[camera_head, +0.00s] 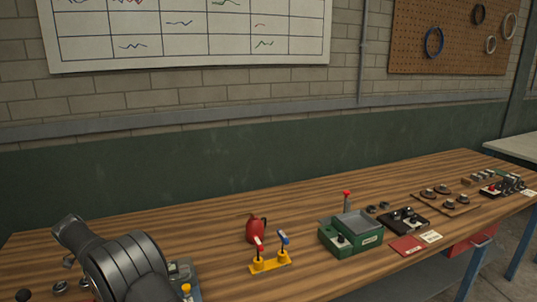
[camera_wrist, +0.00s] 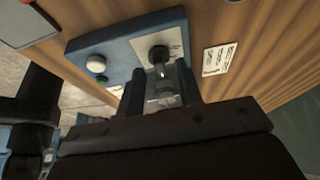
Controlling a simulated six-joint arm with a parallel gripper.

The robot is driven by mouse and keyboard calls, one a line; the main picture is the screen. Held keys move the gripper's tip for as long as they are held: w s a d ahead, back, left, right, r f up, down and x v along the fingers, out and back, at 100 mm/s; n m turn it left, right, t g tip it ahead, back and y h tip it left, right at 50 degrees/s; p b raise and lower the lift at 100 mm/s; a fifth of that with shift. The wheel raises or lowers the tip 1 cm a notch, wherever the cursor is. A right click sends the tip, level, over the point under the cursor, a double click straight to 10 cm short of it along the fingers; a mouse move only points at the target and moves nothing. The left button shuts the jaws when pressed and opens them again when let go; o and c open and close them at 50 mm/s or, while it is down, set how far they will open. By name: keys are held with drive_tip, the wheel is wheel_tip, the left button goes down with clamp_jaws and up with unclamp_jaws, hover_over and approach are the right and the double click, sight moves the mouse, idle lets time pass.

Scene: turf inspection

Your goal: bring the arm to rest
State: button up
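In the wrist view my gripper (camera_wrist: 163,82) has its two dark fingers apart, with a visible gap between them. A blue control box (camera_wrist: 75,45) lies just beyond the fingertips. On its pale plate is a dark rotary knob or key switch (camera_wrist: 159,54), in line with the gap; I cannot tell whether a finger touches it. A greyish shape between the fingers is too dark to name. In the head view my black arm fills the lower left and hides the gripper.
The wooden bench (camera_head: 330,200) runs along the wall. A red kettle-like object (camera_head: 256,229), a yellow stand with two toggles (camera_head: 269,262), a green box (camera_head: 350,236) and small panels stand to the right. A white label (camera_wrist: 218,59) lies beside the blue box. The bench's back strip is clear.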

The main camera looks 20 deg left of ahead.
drive_tip(key=shift+w+d+f, duration=0.15)
drive_tip(key=shift+f, duration=0.3)
